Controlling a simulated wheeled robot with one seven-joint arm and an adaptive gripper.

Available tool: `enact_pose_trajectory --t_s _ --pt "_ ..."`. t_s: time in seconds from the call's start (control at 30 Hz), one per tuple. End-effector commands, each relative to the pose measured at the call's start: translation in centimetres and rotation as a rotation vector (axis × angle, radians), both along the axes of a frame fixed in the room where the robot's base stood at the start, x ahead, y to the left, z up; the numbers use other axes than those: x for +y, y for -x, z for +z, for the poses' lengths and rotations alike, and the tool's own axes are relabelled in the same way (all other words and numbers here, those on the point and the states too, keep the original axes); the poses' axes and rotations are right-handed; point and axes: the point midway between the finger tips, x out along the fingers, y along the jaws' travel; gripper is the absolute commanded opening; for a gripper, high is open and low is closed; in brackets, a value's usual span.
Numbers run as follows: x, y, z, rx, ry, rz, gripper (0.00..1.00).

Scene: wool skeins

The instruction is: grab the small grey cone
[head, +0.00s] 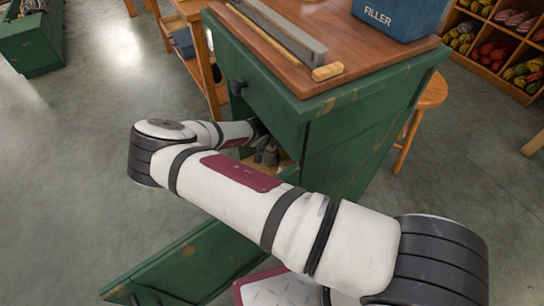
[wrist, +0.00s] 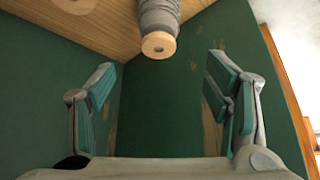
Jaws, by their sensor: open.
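In the wrist view, a small grey cone (wrist: 159,14) of wound yarn stands out from a wooden board (wrist: 110,30) at the top of the picture. Its pale wooden core end (wrist: 158,45) faces down the picture. My gripper (wrist: 162,88) is open and empty, its teal-padded fingers wide apart to the left and right. The cone lies between and beyond the fingers, apart from both. In the head view, my arm reaches into the open front of the green cabinet (head: 345,150). I cannot clearly make out the cone there.
Green cabinet walls (wrist: 160,110) surround my gripper, with the right wall near the right finger. A pale round thing (wrist: 75,4) shows at the top left. The open cabinet door (head: 190,262) hangs below my arm. A blue filler box (head: 398,16) stands on top.

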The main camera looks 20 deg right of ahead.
Motion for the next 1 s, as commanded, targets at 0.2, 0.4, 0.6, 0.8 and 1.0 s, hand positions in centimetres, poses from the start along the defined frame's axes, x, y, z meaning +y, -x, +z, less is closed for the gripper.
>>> enact_pose_trajectory --t_s 0.2,0.4,0.6,0.8,1.0 --pt "-1.0 -1.6 -3.2 0.0 -0.002 -0.001 0.71" --pt "-1.3 -2.2 -4.1 0.001 -0.001 -0.001 0.71" --pt "-2.1 -3.2 -6.4 0.001 -0.002 -0.003 0.71" --pt "-2.7 -4.2 -8.2 0.001 -0.002 0.0 0.71" --pt "-2.8 -4.5 -8.3 0.0 -0.002 0.0 0.71"
